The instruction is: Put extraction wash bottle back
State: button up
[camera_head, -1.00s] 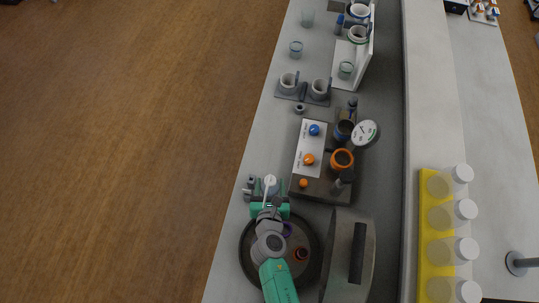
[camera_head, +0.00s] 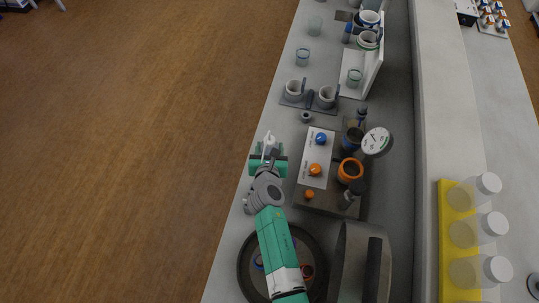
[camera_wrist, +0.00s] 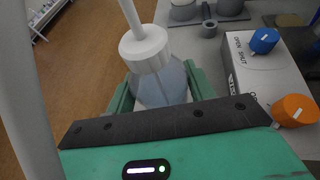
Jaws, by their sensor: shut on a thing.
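The extraction wash bottle (camera_wrist: 158,82) is a clear bluish bottle with a white cap and a white spout tube. It is between the green jaws of my gripper (camera_wrist: 160,92) in the wrist view and looks upright. In the head view the white top of the bottle (camera_head: 269,139) shows above my gripper (camera_head: 268,158), which is shut on it near the bench's left edge. My gripper is left of the box with the blue and orange knobs (camera_head: 318,150). The bottle's base is hidden by my gripper, so I cannot tell whether it touches the bench.
The knobbed unit has a pressure gauge (camera_head: 376,141) and an orange-rimmed cup (camera_head: 350,170). Beyond it are a small grey holder (camera_head: 306,117), two crucibles on a grey stand (camera_head: 309,103) and a glass beaker (camera_head: 302,57). A round dark tray (camera_head: 245,275) lies nearer. Bare bench (camera_head: 275,115) shows beyond my gripper.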

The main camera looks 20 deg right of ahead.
notch_tip(320, 180, down, 4)
jog(key=b, duration=0.4)
jog(key=shift+r+p, duration=0.3)
jog(key=shift+f, duration=0.2)
jog(key=o, duration=0.7)
jog(key=shift+o, duration=0.2)
jog(key=shift+r, duration=0.15)
jog(key=p+v, duration=0.4)
jog(key=v, duration=0.8)
jog(key=shift+p, duration=0.35)
jog(key=shift+r, duration=0.1)
